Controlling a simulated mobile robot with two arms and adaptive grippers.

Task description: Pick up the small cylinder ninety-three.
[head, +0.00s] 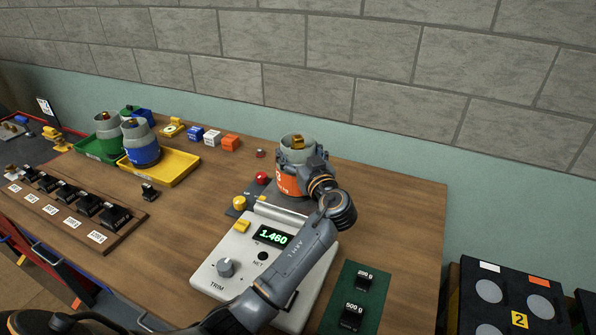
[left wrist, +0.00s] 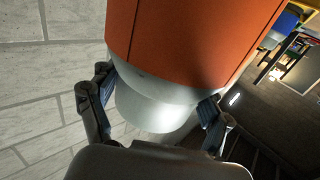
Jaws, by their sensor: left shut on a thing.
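A small grey gas cylinder with an orange band (head: 289,183) is at the back of the white scale (head: 213,262). My left gripper (head: 316,177) reaches it from the right and is shut on it. In the left wrist view, the gripper's fingers (left wrist: 158,100) sit on either side of the cylinder's grey end, beside the orange band (left wrist: 195,38). I cannot read a full number on it, nor tell whether its base touches the scale. The scale display (head: 272,237) reads 1.460. My right gripper is not in view.
A blue-banded cylinder (head: 143,156) stands in a yellow tray (head: 178,170); another grey cylinder stands at a green tray (head: 88,150). Blue, white and orange blocks (head: 230,142) lie behind. Black weights (head: 352,315) sit on a green mat (head: 372,288).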

